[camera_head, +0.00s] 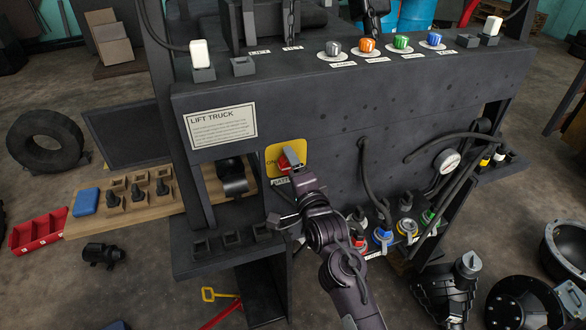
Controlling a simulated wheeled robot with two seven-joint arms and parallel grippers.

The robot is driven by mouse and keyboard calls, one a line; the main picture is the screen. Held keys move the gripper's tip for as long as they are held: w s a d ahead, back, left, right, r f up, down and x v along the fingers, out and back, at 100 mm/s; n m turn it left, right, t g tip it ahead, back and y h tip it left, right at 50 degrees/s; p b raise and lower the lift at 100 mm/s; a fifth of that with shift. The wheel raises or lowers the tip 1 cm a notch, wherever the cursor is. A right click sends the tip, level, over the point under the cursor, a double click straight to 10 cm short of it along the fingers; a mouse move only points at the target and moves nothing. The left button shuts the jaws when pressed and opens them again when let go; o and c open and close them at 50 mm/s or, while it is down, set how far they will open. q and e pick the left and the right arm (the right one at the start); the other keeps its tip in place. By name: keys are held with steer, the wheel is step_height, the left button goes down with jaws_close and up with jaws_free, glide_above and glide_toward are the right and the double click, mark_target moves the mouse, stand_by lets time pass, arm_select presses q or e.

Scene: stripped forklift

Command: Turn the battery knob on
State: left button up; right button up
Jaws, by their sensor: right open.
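The red battery knob (284,162) sits on a yellow plate (271,151) on the dark front panel of the lift truck. The word "ON" is printed at the plate's left, and a label below it is partly covered. My right gripper (291,185) is at the knob, just below and in front of it, with its arm coming up from the bottom. It is open. A grey piece overlaps the knob's upper right; I cannot tell whether it is a fingertip or the knob's handle, nor whether the gripper touches the knob. My left gripper is not in view.
Several coloured knobs (368,46) line the top ledge. Cables (366,185) hang right of the arm, above coloured connectors (383,235). A red bin (38,232) lies on the floor.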

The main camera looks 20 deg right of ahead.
steer(key=s+b, duration=0.2)
steer(key=s, duration=0.5)
steer(key=shift+s, duration=0.4)
steer(key=shift+d, duration=0.1)
